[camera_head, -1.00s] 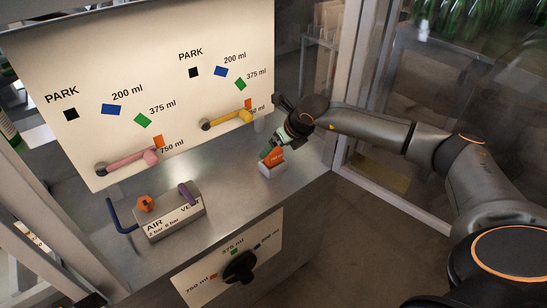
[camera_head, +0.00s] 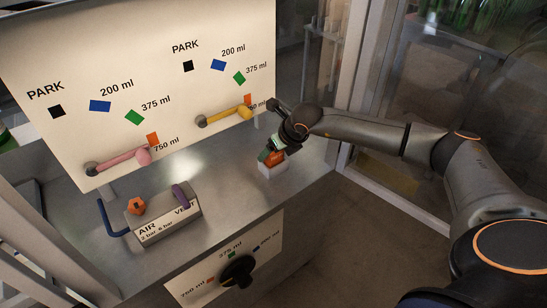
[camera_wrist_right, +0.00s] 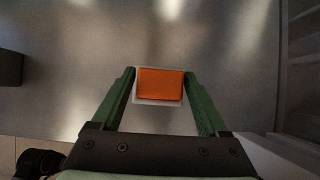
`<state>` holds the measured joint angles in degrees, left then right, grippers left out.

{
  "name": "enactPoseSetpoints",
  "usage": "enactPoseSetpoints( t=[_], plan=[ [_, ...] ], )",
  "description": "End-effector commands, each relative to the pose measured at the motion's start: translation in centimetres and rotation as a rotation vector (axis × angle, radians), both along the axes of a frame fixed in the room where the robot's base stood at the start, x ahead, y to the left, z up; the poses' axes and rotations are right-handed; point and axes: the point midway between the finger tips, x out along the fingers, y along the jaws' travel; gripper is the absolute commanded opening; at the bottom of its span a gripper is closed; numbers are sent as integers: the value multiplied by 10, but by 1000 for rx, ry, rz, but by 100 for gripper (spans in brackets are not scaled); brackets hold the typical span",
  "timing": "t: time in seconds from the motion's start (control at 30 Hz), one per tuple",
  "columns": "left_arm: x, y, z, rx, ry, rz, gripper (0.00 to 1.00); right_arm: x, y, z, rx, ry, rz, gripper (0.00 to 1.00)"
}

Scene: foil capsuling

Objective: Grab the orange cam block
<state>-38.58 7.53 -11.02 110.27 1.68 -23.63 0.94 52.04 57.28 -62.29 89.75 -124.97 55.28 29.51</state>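The orange cam block (camera_head: 275,158) sits in a small pale holder (camera_head: 271,172) on the metal bench, near its right end. My right gripper (camera_head: 268,153) reaches in from the right and is just above and around the block. In the right wrist view the orange cam block (camera_wrist_right: 160,84) lies between the green fingertips of my right gripper (camera_wrist_right: 160,76). The fingers are spread, with a small gap visible on each side of the block. Part of the block is hidden by the gripper in the head view. My left gripper is not in view.
A white panel (camera_head: 60,140) with a pink lever (camera_head: 120,160) and a yellow lever (camera_head: 225,116) stands behind the bench. An air valve box (camera_head: 170,222) with an orange knob is left of the block. A black dial (camera_head: 238,271) is on the bench front.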

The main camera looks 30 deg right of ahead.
Motion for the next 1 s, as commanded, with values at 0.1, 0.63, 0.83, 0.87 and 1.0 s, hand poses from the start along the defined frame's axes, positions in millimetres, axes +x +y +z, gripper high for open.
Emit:
enactPoseSetpoints(
  t=[0.1, 0.63, 0.83, 0.87, 1.0],
  plan=[
    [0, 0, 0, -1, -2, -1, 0, 0, 0, 0, 0, 0, 0, 63],
    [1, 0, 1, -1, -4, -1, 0, 0, 0, 0, -1, -1, -1, 3],
    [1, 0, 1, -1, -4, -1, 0, 1, 0, 1, 0, -2, 0, 0],
    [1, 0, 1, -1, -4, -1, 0, 1, 0, 1, -1, -2, -1, 0],
    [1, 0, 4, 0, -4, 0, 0, 1, -2, 5, 0, -3, -1, 0]
  ],
)
